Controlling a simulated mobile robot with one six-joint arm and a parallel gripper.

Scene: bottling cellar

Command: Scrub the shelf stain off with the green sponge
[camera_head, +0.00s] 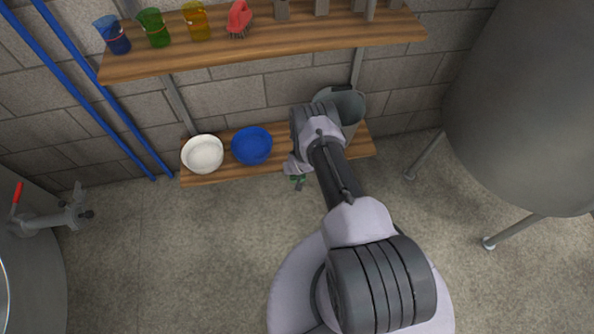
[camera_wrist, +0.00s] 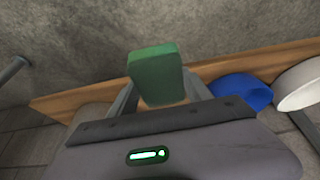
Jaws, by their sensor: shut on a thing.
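My gripper (camera_head: 297,176) is in front of the lower shelf (camera_head: 222,174), just right of the blue bowl. It is shut on the green sponge (camera_wrist: 156,72), which sticks out past the fingers in the wrist view. Only a small bit of green shows in the head view. In the wrist view the lower shelf (camera_wrist: 80,98) runs behind the sponge; I cannot tell whether they touch. I see no stain in either view. My arm hides part of the lower shelf.
A white bowl (camera_head: 203,154) and a blue bowl (camera_head: 252,146) stand on the lower shelf's left part, a grey bucket (camera_head: 349,108) on its right. The upper shelf (camera_head: 270,52) holds coloured glasses (camera_head: 155,28) and a red brush (camera_head: 239,19). A large tank (camera_head: 525,100) stands right.

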